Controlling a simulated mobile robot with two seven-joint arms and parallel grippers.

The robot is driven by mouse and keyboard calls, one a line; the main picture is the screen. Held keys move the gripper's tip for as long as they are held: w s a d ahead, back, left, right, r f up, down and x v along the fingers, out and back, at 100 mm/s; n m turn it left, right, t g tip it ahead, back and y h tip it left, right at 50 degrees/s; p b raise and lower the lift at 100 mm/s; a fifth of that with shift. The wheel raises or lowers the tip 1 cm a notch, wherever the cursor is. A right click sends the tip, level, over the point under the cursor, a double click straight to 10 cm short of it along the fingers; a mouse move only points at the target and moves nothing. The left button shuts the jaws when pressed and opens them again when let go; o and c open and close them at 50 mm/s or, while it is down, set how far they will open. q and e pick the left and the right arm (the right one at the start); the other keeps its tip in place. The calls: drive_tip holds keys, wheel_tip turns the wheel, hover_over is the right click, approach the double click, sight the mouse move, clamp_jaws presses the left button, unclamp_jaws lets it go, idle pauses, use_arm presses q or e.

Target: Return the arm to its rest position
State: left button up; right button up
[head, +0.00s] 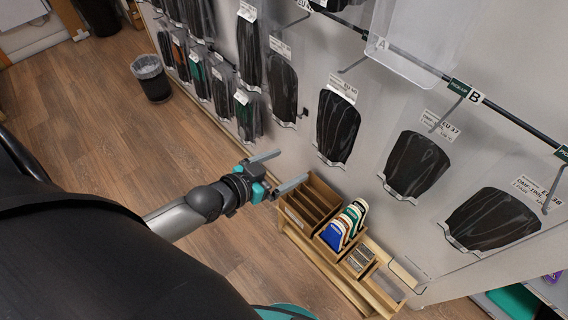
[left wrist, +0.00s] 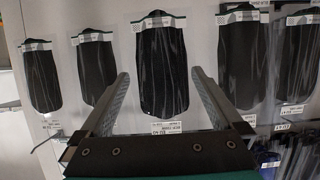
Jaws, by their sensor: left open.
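My left arm (head: 175,219) reaches in from the left in the head view. Its gripper (head: 286,170) is open and empty, with the two fingers spread apart, beside the wall of hanging insole packs and above the left end of a wooden organiser. In the left wrist view the gripper (left wrist: 160,85) also shows open, its fingers on either side of a hanging black insole pack (left wrist: 161,60) that lies beyond them. I cannot tell the exact gap to the pack. My right gripper is not in view.
Black insole packs (head: 338,127) hang on hooks along the wall. A clear holder (head: 415,40) hangs at the upper right. A waste bin (head: 152,78) stands on the open wooden floor (head: 95,130).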

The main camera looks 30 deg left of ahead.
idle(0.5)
use_arm(q)
drive_tip(key=s+a+f+n+g+y+b, duration=0.1)
drive_tip(key=s+a+f+g, duration=0.15)
drive_tip(key=f, duration=0.55)
drive_tip(key=s+a+f+g+y+b, duration=0.15)
drive_tip(key=s+f, duration=0.25)
drive_tip(key=f, duration=0.4)
drive_tip(key=s+a+f+n+g+y+b, duration=0.15)
drive_tip(key=s+f, duration=0.25)
drive_tip(key=f, duration=0.5)
drive_tip(key=s+d+f+g+b, duration=0.2)
drive_tip(key=s+f+g, duration=0.1)
drive_tip(key=s+f, duration=0.5)
drive_tip(key=s+d+f+g+b, duration=0.1)
drive_tip(key=s+d+f+g, duration=0.2)
drive_tip(key=s+f, duration=0.5)
drive_tip(key=s+m, duration=0.1)
drive_tip(key=s, duration=0.5)
drive_tip(key=shift+s+d+f+y+b, duration=0.15)
drive_tip(key=shift+s+d+y+b, duration=0.15)
drive_tip(key=shift+b, duration=0.1)
